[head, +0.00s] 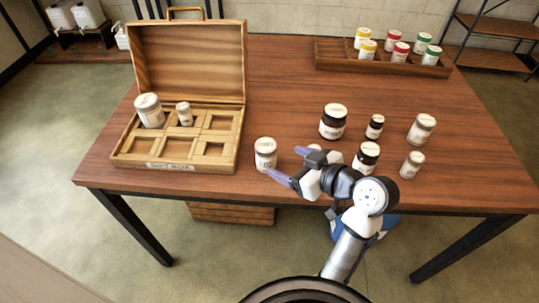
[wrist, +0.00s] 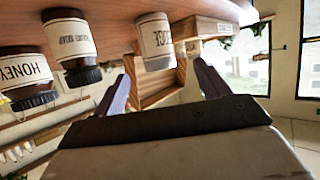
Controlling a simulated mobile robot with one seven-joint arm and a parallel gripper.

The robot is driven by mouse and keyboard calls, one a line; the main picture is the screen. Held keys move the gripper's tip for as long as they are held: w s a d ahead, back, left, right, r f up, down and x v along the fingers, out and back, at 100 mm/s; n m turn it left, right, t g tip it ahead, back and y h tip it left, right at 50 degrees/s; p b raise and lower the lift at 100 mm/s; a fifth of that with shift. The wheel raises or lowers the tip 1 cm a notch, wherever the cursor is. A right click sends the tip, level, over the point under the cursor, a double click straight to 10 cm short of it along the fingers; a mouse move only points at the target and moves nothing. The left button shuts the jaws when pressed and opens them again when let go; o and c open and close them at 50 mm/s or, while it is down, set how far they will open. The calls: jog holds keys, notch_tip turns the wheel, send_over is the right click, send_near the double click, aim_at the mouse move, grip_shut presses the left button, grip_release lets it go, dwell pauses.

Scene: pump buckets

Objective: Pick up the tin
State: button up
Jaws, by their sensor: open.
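A pale tin (head: 265,155) with a white label and a whitish lid stands upright on the table, just right of the wooden case. My gripper (head: 290,163) is open at the table's front, with its purple fingers pointing left toward the tin. In the wrist view, which looks upside down, the tin (wrist: 155,42) is ahead, between the lines of the two fingers of my gripper (wrist: 163,75). The fingers are apart and empty. The tin's label is only partly readable.
The open wooden case (head: 175,152) holds two pale containers in its back compartments. Dark jars (head: 333,122) and pale jars (head: 421,128) stand right of and behind my gripper. A rack (head: 380,62) of colour-lidded jars is at the back.

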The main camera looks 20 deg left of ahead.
aim_at(273, 156)
jog(key=x, duration=0.5)
jog(key=shift+w+a+p, duration=0.1)
jog(key=shift+a+p, duration=0.15)
jog(key=shift+p, duration=0.1)
jog(key=x, duration=0.1)
jog(key=p+x, duration=0.1)
jog(key=x, duration=0.2)
jog(key=shift+w+a+r+p, duration=0.25)
jog(key=shift+w+a+p, duration=0.1)
jog(key=shift+w+p, duration=0.1)
jog(key=shift+w+a+f, duration=0.15)
jog(key=shift+a+f, duration=0.05)
jog(key=shift+a, duration=0.05)
jog(key=shift+c, duration=0.2)
jog(key=c, duration=0.9)
jog(key=shift+c, duration=0.9)
jog(key=shift+r, duration=0.1)
